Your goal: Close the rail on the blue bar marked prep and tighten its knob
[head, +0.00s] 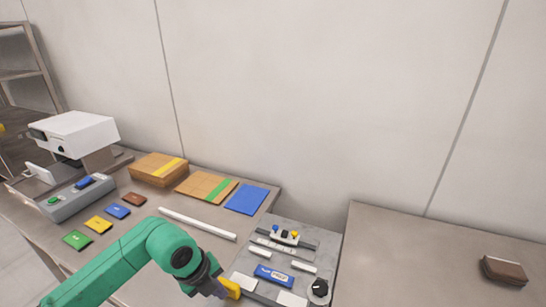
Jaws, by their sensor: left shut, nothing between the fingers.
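The blue bar marked prep (274,275) lies on a grey fixture plate (325,245) at the bottom centre of the head view. A black round knob (318,289) stands to the right of the bar, near the lower edge. Pale strips lie around the bar, and I cannot tell which part is its rail or whether it is closed. My left gripper (230,288), with yellow fingers, is shut and empty, just left of the blue bar. The arm's wrist hides part of the fixture's left side. My right gripper is not in view.
A white machine (74,135) stands far left. The right table is mostly clear, with a brown block (504,271).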

